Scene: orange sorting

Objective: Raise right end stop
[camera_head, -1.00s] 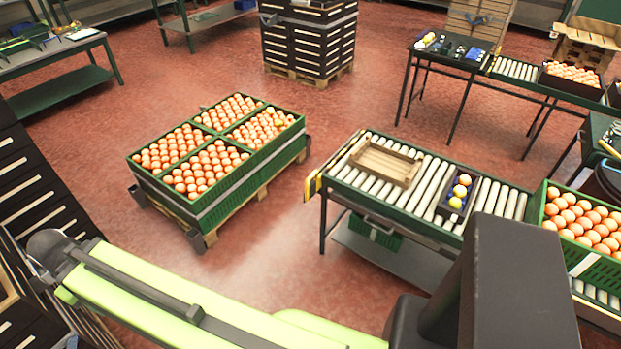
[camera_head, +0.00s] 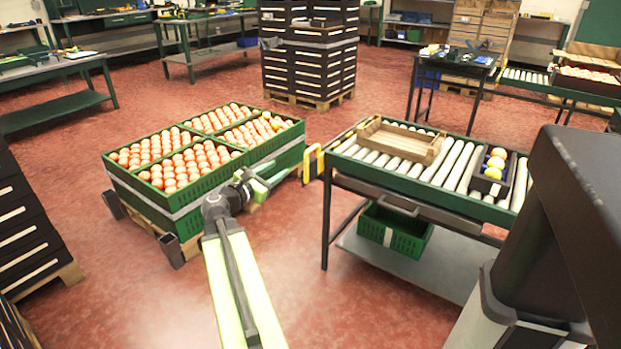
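A yellow end stop (camera_head: 313,163) with dark parts stands at the left end of the roller conveyor (camera_head: 440,180). It shows as an upright yellow loop at the conveyor's near left corner. A yellow and black strip runs from there along the conveyor's left end. My gripper (camera_head: 279,169), with green fingers, is left of the end stop and apart from it in the picture. Its fingers look spread and empty, in front of the orange crates' right side. The gap in depth to the end stop is hard to judge.
Green crates of oranges (camera_head: 155,207) stand on a pallet behind my arm. An empty wooden crate (camera_head: 400,145) and a dark tray with fruit (camera_head: 493,172) sit on the rollers. A green basket (camera_head: 396,231) is on the shelf below. Red floor lies open left of the conveyor.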

